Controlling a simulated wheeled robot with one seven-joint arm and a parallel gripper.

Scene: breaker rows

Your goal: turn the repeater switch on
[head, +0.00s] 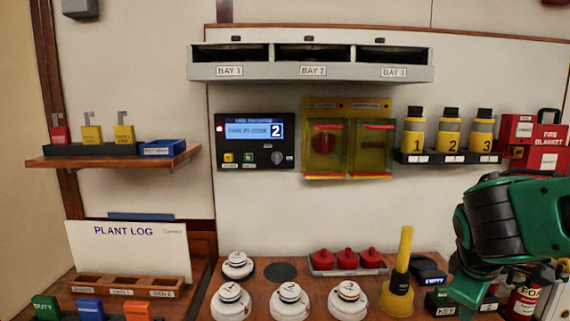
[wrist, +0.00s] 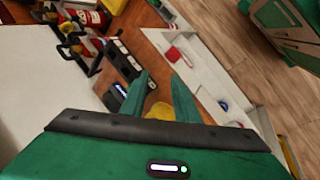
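Two yellow see-through hinged covers (head: 348,150) are mounted side by side on the wall, both down. A red round button (head: 324,142) shows behind the left one; what is behind the right one (head: 372,148) is unclear. To their left is a black fire panel (head: 255,141) with a lit display showing 2, small buttons and a round knob. My gripper (head: 466,290) is low at the right, over the bench and away from the covers. In the wrist view its green fingers (wrist: 161,90) are apart, with nothing held.
A yellow plunger-shaped tool (head: 400,270) stands on the bench left of my gripper. White detectors (head: 289,300) and a tray of red pieces (head: 347,262) are further left. Yellow bottles (head: 450,132) fill a shelf right of the covers. A bay shelf (head: 312,70) juts out above.

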